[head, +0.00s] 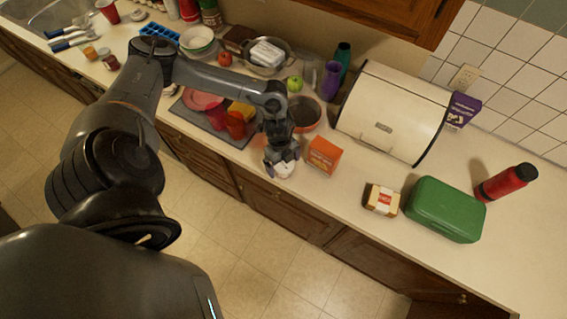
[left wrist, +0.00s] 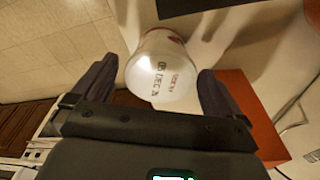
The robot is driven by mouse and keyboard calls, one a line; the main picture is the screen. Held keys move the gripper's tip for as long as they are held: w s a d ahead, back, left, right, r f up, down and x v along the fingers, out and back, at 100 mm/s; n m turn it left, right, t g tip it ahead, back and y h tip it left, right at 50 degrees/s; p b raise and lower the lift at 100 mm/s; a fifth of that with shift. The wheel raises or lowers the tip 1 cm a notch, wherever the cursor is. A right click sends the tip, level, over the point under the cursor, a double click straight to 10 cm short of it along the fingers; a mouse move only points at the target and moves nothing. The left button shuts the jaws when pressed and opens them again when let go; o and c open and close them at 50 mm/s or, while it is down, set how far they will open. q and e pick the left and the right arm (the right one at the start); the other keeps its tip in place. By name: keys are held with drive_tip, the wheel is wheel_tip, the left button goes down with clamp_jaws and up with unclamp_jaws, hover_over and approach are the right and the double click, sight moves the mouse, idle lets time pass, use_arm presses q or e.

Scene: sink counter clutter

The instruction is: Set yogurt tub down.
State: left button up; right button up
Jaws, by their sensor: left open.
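The yogurt tub (left wrist: 162,72) is white with red marks and dark printed text on the end facing the camera. In the left wrist view it sits between the two fingers of my left gripper (left wrist: 155,88), with a gap showing on the right side. In the head view only a bit of the white tub (head: 284,170) shows below my left gripper (head: 283,165), near the counter's front edge. The fingers are open around the tub. The tub appears to stand on the counter, though its base is hidden. My right gripper is not in view.
An orange box (head: 323,155) stands close to the right of the gripper. A dark mat (head: 190,118) with red cups (head: 236,125) lies to the left. An orange-rimmed bowl (head: 305,112) is behind. The cream bread box (head: 392,112) and green case (head: 445,208) are farther right.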

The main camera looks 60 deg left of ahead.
use_arm(q)
drive_tip(key=shift+f, duration=0.3)
drive_tip(key=c, duration=1.2)
drive_tip(key=shift+r, duration=0.1)
